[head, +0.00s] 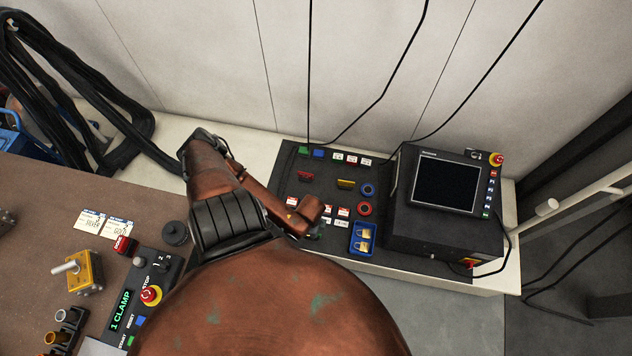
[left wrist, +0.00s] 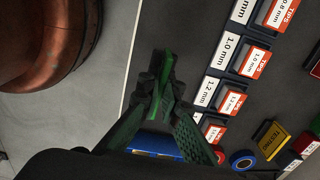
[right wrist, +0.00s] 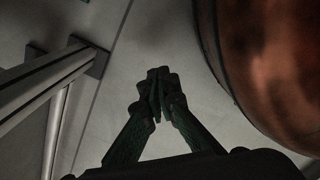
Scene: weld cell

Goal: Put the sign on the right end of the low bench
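The low bench (head: 509,210) is pale and stands along the wall, with a dark mat on it. A yellow sign block (head: 346,184) and a red sign block (head: 306,176) stand on the mat. In the left wrist view the yellow block (left wrist: 270,138) and the red block (left wrist: 303,143) lie at lower right; the yellow one seems to read TESTING. I cannot tell which is the task's sign. My right gripper (right wrist: 158,80) is shut and empty over the floor.
A dark box with a screen (head: 446,184) fills much of the bench's right end, with a narrow pale strip beside it. A blue tray (head: 362,239) with padlocks, a blue ring (head: 368,190) and a red ring (head: 364,209) sit left of it. Cables hang behind.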

